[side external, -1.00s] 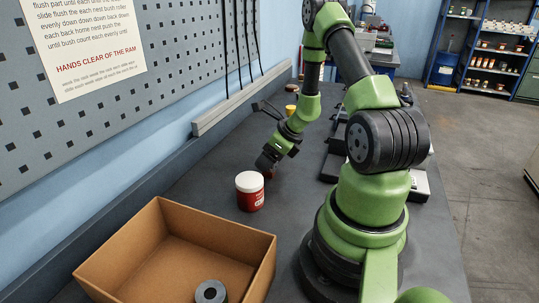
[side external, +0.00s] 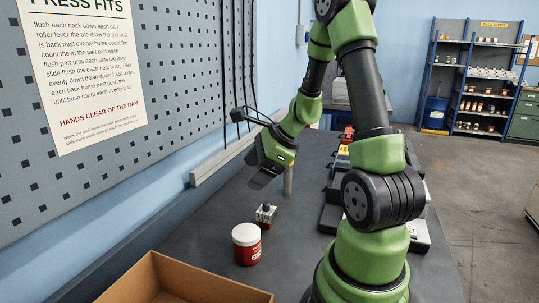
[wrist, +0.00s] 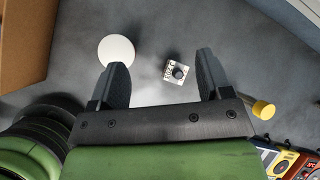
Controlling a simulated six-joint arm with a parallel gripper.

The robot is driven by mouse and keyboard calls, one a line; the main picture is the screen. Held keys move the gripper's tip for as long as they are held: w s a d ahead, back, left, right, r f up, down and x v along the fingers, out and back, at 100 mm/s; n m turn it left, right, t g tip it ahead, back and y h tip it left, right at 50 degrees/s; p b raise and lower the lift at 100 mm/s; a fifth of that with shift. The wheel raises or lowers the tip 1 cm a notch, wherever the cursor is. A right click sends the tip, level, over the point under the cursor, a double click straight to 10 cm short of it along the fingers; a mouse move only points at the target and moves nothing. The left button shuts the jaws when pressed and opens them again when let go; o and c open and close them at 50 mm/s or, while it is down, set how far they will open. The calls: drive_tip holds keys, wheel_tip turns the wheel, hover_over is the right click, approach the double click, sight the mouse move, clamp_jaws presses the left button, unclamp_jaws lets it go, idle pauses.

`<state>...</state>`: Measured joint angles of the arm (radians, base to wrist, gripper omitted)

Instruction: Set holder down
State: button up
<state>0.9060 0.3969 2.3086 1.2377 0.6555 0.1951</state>
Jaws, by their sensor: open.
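A red jar with a white lid (side external: 246,244) stands in front of the holder. An open cardboard box (side external: 160,280) is at the near left. A post with a yellow cap (wrist: 263,110) stands close by. Meters (wrist: 288,162) lie at the right. Bench left of the holder is clear.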

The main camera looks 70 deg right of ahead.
drive_tip(key=a+r+n+y, duration=0.2)
drive_tip(key=a+r+n, duration=0.7)
drive_tip(key=a+n, duration=0.4)
drive_tip(key=s+a+r+n+h, duration=0.1)
drive_tip(key=s+a+r+n, duration=0.4)
drive_tip(key=s+n, duration=0.4)
drive_tip(key=a+n, duration=0.1)
drive_tip(key=n, duration=0.2)
drive_tip(key=shift+s, duration=0.35)
